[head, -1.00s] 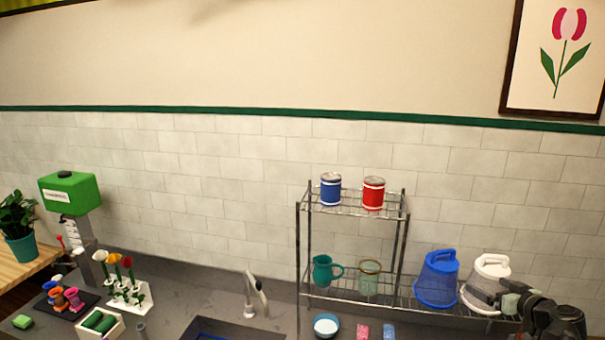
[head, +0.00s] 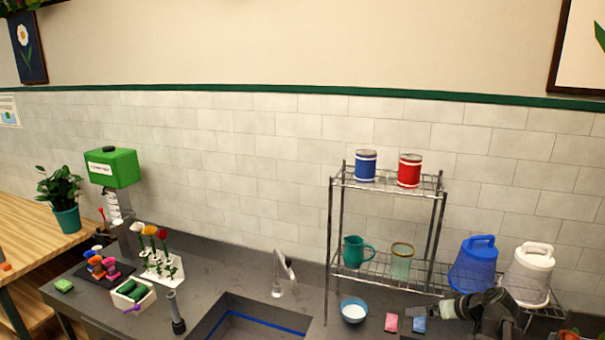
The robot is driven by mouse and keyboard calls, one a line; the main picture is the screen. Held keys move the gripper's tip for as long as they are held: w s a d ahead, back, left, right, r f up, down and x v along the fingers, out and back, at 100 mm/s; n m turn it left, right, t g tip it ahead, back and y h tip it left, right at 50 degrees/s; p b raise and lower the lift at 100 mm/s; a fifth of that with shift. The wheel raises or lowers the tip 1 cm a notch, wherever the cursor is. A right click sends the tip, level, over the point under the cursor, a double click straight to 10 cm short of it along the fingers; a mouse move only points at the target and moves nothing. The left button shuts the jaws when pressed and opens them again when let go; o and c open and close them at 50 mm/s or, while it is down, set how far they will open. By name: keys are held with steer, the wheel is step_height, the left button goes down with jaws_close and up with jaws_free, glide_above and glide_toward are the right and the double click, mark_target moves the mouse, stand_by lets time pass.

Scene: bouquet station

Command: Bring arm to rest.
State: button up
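My arm shows at the lower right of the head view, in front of the rack's low shelf. My gripper (head: 452,308) points left, at the arm's light-coloured end. It is too small and dark to tell whether its fingers are open or shut, and I see no object in it. Part of the white bucket's base is hidden by my arm.
A wire rack (head: 437,220) holds a blue can (head: 365,165), a red can (head: 409,170), a teal pitcher (head: 355,252) and a glass jar (head: 401,262). A blue bowl (head: 353,310), pink packet (head: 391,322) and blue packet (head: 419,324) lie below. A sink (head: 245,325) and flower holder (head: 160,266) are left.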

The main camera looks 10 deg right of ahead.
steer(key=s+a+f+g+h+b, duration=0.1)
steer(key=a+f+g+b, duration=0.2)
steer(key=a+f, duration=0.4)
steer(key=s+a+f+g+h+b, duration=0.1)
steer(key=a+f+b, duration=0.5)
steer(key=a, duration=0.7)
steer(key=s+a+f+g+h+b, duration=0.1)
steer(key=s+a+f+g+b, duration=0.2)
steer(key=a+f, duration=0.7)
steer(key=shift+s+a+g+b, duration=0.25)
steer(key=shift+a+g+b, duration=0.4)
steer(key=shift+g, duration=0.25)
steer(key=shift+s, duration=0.15)
